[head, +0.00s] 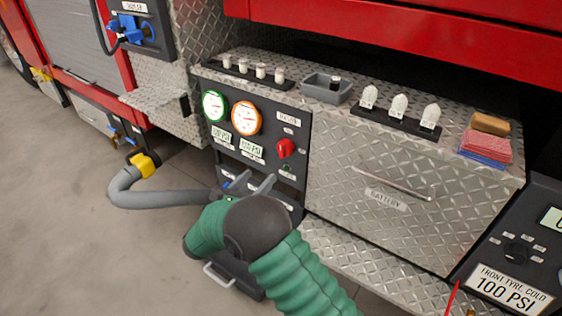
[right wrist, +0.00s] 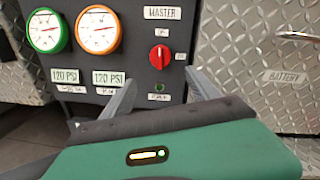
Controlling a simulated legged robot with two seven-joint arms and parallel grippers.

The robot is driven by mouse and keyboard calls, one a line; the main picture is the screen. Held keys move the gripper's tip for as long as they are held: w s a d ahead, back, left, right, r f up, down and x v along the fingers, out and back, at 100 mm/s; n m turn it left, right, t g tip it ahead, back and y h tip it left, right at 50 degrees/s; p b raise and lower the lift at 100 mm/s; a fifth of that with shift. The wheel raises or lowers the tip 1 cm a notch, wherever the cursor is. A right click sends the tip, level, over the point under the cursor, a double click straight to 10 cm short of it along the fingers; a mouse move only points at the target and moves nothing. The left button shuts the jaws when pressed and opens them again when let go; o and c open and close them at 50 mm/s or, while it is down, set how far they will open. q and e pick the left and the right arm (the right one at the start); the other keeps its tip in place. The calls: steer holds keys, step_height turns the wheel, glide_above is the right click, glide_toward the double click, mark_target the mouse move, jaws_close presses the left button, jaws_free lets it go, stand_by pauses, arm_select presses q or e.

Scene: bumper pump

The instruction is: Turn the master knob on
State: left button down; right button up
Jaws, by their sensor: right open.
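The master knob (head: 286,148) is red and sits on a dark panel (head: 293,168) under a MASTER label, right of two round gauges. It also shows in the right wrist view (right wrist: 160,57), with a white mark on its face. My right gripper (head: 252,184) is below the knob and in front of the panel, with its two fingers apart and nothing between them. In the right wrist view its fingers (right wrist: 158,88) spread to either side below the knob, not touching it. My left gripper is in neither view.
A green-rimmed gauge (head: 214,106) and an orange-rimmed gauge (head: 246,118) are left of the knob. A diamond-plate battery drawer (head: 400,180) with a bar handle is to the right. A grey hose (head: 165,198) with a yellow fitting runs at lower left. Bare floor lies at left.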

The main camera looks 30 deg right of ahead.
mark_target(281, 154)
steer(key=b+x, duration=0.4)
steer(key=x, duration=0.9)
steer(key=shift+w+d+f, duration=0.1)
steer(key=shift+d+f, duration=0.1)
steer(key=shift+d, duration=0.15)
steer(key=shift+w+d, duration=0.15)
steer(key=shift+d, duration=0.15)
steer(key=shift+r, duration=0.1)
steer(key=c, duration=1.4)
steer(key=shift+o, duration=0.2)
steer(key=shift+a, duration=0.1)
